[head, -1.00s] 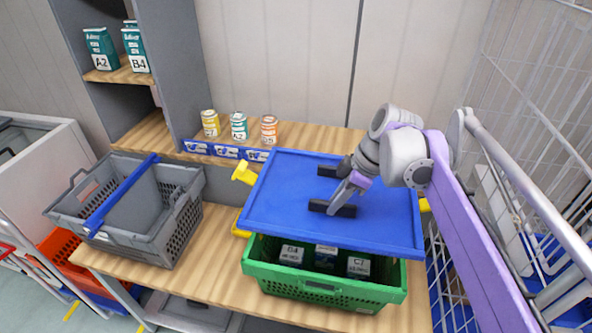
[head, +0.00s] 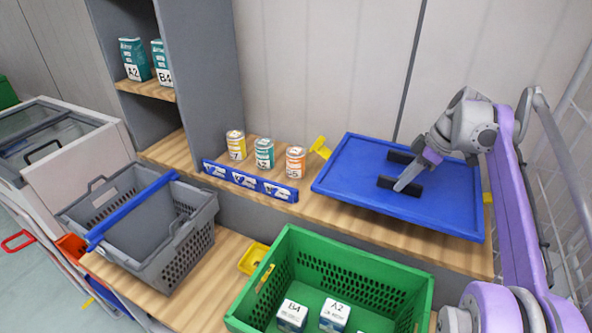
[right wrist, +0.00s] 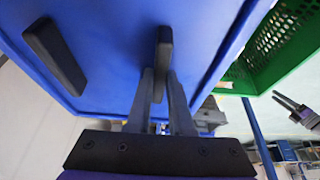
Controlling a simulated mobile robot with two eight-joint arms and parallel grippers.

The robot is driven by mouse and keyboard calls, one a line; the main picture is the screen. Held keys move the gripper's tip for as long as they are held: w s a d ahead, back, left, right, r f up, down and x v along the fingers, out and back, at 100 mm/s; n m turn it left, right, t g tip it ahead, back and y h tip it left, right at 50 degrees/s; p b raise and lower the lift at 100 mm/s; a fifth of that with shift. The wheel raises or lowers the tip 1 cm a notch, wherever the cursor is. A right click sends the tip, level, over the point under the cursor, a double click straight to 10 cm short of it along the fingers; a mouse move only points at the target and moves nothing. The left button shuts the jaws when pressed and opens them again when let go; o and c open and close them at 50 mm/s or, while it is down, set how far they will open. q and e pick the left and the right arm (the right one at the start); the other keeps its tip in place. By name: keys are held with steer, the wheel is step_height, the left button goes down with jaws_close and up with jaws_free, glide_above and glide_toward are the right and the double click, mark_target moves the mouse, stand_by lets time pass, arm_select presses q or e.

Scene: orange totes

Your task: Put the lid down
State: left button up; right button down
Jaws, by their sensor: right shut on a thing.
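The blue lid (head: 350,178) is a flat rectangle with a raised rim and two black bar handles. In the head view it is above the raised wooden ledge behind the green tote; whether it touches the ledge I cannot tell. My right gripper (head: 402,183) is shut on the nearer black handle (head: 386,182). The right wrist view shows the gripper's fingers (right wrist: 160,88) on that handle and the lid's blue face (right wrist: 110,40). A dark two-pronged shape at the right of the wrist view may be my left gripper (right wrist: 294,107); its jaws are unclear.
The green tote (head: 350,246) stands open in front, with labelled boxes inside. Three cans (head: 264,153) stand behind a blue label strip (head: 250,182), left of the lid. A grey crate (head: 180,245) with a blue bar is at left. A wire cage (head: 570,160) is at right.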

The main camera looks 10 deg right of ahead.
mark_target(400, 194)
steer(key=shift+w+d, duration=0.35)
steer(key=shift+d, duration=0.1)
step_height(400, 194, down, 6)
steer(key=shift+r+b, duration=0.1)
steer(key=shift+b, duration=0.3)
steer(key=shift+f, duration=2.05)
steer(key=shift+a, duration=0.1)
steer(key=c, duration=0.8)
jaws_free()
steer(key=shift+f, duration=0.1)
steer(key=p+v, duration=0.1)
steer(key=v, duration=1.1)
